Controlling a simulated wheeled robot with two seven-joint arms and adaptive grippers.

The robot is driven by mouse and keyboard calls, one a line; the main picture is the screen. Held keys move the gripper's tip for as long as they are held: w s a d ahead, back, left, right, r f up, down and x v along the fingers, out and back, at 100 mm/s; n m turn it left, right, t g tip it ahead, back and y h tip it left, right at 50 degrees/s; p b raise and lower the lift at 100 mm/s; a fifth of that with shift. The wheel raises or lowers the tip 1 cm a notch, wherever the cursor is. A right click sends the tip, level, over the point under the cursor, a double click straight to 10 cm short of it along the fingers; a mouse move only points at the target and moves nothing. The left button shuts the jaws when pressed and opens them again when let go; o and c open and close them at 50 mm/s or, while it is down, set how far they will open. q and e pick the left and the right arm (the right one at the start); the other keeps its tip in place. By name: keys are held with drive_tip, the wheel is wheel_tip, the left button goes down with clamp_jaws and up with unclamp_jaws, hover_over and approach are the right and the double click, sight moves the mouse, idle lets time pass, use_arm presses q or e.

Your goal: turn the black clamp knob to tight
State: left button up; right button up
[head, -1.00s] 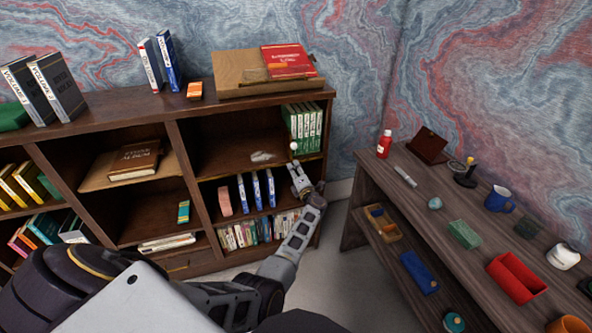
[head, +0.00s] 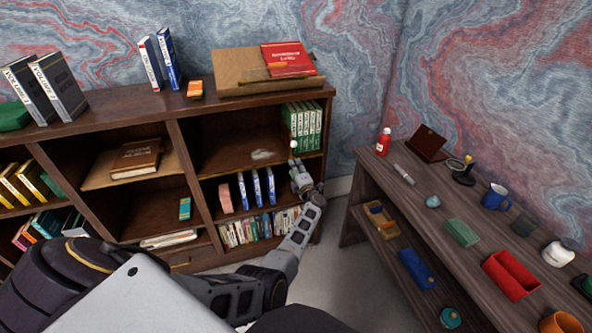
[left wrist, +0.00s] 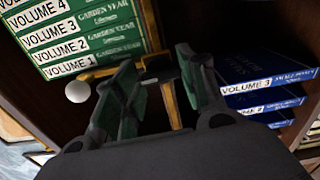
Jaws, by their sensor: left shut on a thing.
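My left gripper (head: 296,166) is at the right-hand bay of the bookcase, by the shelf edge below the green volumes. In the left wrist view its two green-padded fingers (left wrist: 160,88) are closed around a small dark part, which I take as the black clamp knob (left wrist: 158,68); the fingers hide most of it. A brass-coloured bar with a white ball (left wrist: 77,91) at its end sticks out to the left of the fingers. The white ball also shows in the head view (head: 293,144). Any tight mark is not readable. My right gripper is not in view.
Green volumes (left wrist: 85,35) stand close beyond the fingers, and blue volumes (left wrist: 265,85) are close on the right. The wooden bookcase (head: 160,105) surrounds the gripper. A side table (head: 415,195) with several small items stands to the right, with a floor gap between.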

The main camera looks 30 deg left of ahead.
use_arm(q)
drive_tip(key=o, duration=1)
drive_tip(key=shift+d+f, duration=0.1)
drive_tip(key=shift+c, duration=0.2)
drive_tip(key=shift+o, duration=0.2)
drive_tip(key=n+b, duration=0.3)
drive_tip(key=n, duration=0.4)
drive_tip(key=n+b, duration=0.4)
drive_tip(key=n, duration=0.4)
drive_tip(key=shift+r+n, duration=0.2)
drive_tip(key=shift+n, duration=0.1)
